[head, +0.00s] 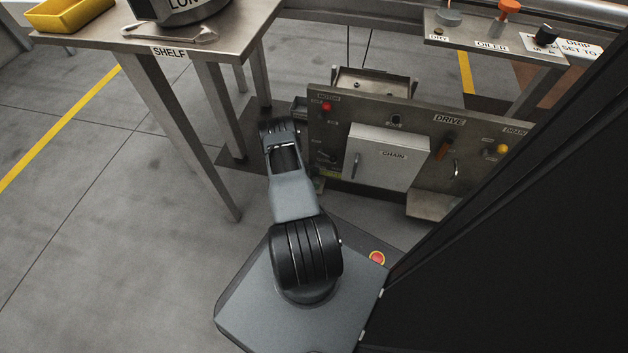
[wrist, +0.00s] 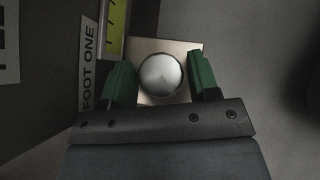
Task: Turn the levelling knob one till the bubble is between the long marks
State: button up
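In the wrist view a round pale knob (wrist: 161,75) stands on a light square plate (wrist: 190,46), next to a label reading "FOOT ONE" (wrist: 89,63). My gripper (wrist: 162,82) has its two green fingers on either side of the knob, with a narrow gap showing at each side, so it is open around the knob. A yellow-green level vial (wrist: 113,28) with dark marks shows at the top, cut by the frame edge. I cannot make out its bubble. In the head view the gripper and knob are hidden behind my arm.
In the head view the DRIVE panel (head: 450,119) stands in front of my arm, with a CHAIN cover (head: 388,155). A shelf table (head: 105,45) with a yellow tray (head: 68,14) is at the left, its legs near my arm. An oiler shelf (head: 460,40) is at the upper right.

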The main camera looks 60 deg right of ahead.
jog(key=shift+r, duration=0.1)
jog(key=p+v, duration=0.4)
jog(key=v, duration=0.9)
jog(key=shift+w+r+p, duration=0.25)
jog(key=shift+w+p, duration=0.05)
jog(key=shift+p, duration=0.1)
